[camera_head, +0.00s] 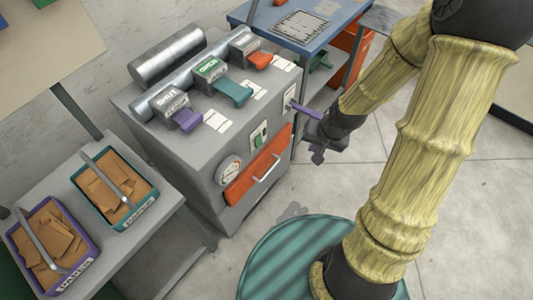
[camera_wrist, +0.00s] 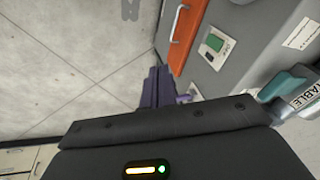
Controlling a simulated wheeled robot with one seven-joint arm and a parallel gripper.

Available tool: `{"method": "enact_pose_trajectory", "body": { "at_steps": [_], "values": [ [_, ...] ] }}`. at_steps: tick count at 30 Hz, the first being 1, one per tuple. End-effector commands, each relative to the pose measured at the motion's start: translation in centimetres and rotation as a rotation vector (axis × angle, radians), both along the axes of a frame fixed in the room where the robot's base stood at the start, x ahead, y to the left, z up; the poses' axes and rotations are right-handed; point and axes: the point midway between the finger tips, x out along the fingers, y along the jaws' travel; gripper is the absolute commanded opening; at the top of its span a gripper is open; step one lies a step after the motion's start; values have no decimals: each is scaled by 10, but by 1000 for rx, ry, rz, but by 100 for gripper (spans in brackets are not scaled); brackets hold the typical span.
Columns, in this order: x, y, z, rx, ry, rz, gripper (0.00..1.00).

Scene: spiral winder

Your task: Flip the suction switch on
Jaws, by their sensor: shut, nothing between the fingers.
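A grey machine (camera_head: 165,140) stands in the middle of the head view. A green rocker switch (camera_head: 260,138) sits on a pale plate on its front face; it also shows in the wrist view (camera_wrist: 214,44). A purple lever (camera_head: 304,110) sticks out of another plate farther right on that face. I cannot read which is labelled suction. My gripper (camera_head: 318,154) is shut and empty, beside the front face, below the purple lever's end. In the wrist view its dark fingers (camera_wrist: 158,74) point along the face, left of the green switch. Contact with the lever cannot be told.
An orange drawer (camera_head: 258,167) with a handle and a round gauge (camera_head: 229,170) are on the front face. Purple (camera_head: 187,120), teal (camera_head: 233,92) and orange (camera_head: 260,60) levers stick out above. A striped teal round top (camera_head: 275,262) stands in front.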

Motion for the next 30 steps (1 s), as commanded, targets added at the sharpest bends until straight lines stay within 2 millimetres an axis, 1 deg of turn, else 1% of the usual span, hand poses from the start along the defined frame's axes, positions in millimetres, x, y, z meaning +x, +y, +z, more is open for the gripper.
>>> {"method": "enact_pose_trajectory", "body": {
  "at_steps": [1, 3, 6, 9, 12, 15, 25, 30],
  "values": [
    [5, 5, -36, 59, 4, -38, 0],
    [14, 14, -62, 144, -4, -89, 0],
    [28, 27, -93, 278, -23, -171, 0],
    [42, 39, -111, 411, -47, -251, 0],
    [53, 46, -117, 508, -65, -310, 0],
    [59, 50, -117, 557, -76, -338, 0],
    [60, 50, -114, 563, -78, -342, 0],
    [63, 54, -120, 562, -77, -341, 0]
  ]
}}
